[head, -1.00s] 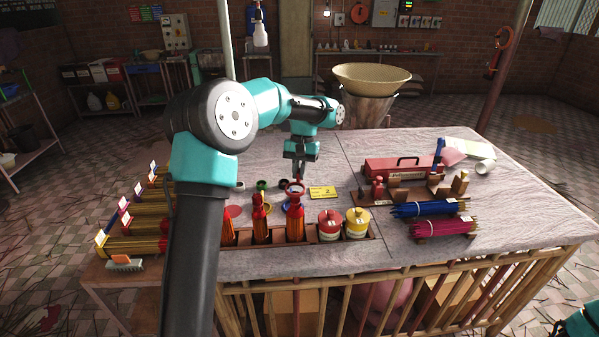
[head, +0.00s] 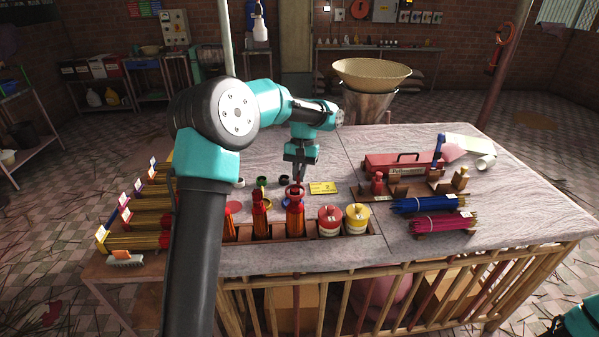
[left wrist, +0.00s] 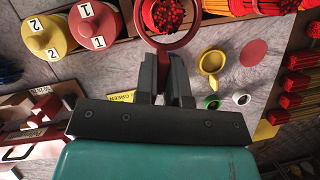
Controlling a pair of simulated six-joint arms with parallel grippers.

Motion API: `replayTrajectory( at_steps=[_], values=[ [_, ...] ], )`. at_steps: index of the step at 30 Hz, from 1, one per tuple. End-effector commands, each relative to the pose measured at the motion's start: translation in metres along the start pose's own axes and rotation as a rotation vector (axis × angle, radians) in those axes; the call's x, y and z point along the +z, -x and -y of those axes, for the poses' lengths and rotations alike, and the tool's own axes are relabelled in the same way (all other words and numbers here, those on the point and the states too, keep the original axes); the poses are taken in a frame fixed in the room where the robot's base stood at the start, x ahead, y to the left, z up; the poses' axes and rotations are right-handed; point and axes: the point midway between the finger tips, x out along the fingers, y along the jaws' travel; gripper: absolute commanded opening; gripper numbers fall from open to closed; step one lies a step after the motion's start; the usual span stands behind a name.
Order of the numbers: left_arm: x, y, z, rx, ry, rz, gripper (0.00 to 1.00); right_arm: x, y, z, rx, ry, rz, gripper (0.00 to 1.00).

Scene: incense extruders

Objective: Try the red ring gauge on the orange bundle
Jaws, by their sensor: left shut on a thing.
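My left gripper (head: 300,178) is shut on the red ring gauge (head: 295,191), holding it by its handle above the wooden rack. In the left wrist view the fingers (left wrist: 167,82) point at the rack and the red ring (left wrist: 137,32) is at the top edge. The red-tipped orange bundle (head: 295,220) stands upright in the rack, right under the ring. In the left wrist view the bundle's tips (left wrist: 166,14) lie inside the ring's outline. I cannot tell whether the ring is around the tips or just above them. My right gripper is not in view.
Another bundle (head: 260,220) stands left in the rack; red (head: 330,222) and yellow (head: 357,219) lidded pots stand right. A yellow ring gauge (left wrist: 211,63) and a red disc (left wrist: 253,53) lie behind. Blue (head: 425,205) and magenta (head: 440,224) bundles lie at right.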

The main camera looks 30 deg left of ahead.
Motion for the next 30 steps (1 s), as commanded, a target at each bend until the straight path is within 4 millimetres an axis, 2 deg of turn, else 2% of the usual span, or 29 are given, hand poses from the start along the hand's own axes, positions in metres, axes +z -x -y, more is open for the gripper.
replayTrajectory(
  at_steps=[12, 30],
  values=[
    [-0.004, -0.012, 0.0, 0.0, 0.0, 0.001, 0.0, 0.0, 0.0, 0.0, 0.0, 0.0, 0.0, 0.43],
    [-0.005, -0.013, 0.0, 0.0, 0.0, 0.0, 0.0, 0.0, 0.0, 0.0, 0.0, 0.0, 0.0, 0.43]
  ],
)
